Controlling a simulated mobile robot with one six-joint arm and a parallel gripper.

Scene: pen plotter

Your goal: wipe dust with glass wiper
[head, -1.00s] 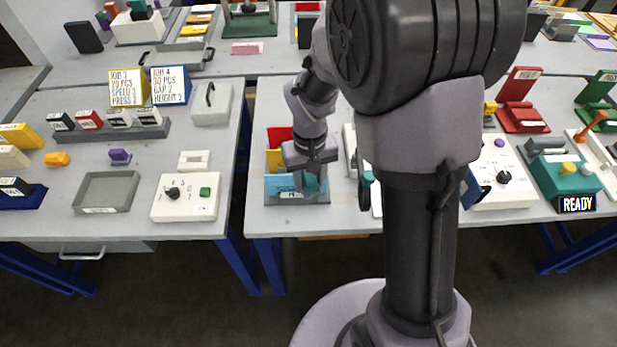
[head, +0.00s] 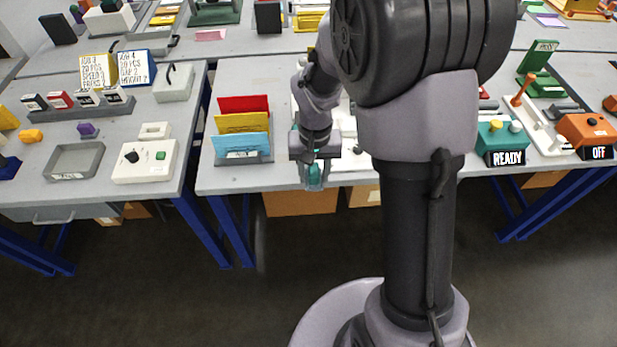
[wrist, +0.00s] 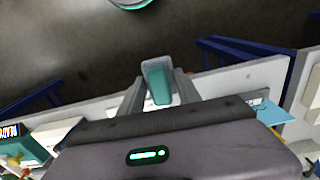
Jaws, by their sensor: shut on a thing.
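My gripper (head: 313,180) hangs just in front of the bench's front edge, to the right of the card rack. It is shut on a small teal piece (head: 314,174), perhaps the glass wiper's handle. The wrist view also shows the teal piece (wrist: 158,80) between the two grey fingers, with a pale grey part around it; below them in the picture runs the bench edge. White equipment (head: 347,125) on the bench is mostly hidden behind my arm. No dust can be made out.
A card rack (head: 243,158) with red, yellow and blue cards stands left of my gripper. A teal box with a READY sign (head: 503,158) is at the right. A grey tray (head: 73,161) and a white control box (head: 145,162) are on the left bench. The floor in front is clear.

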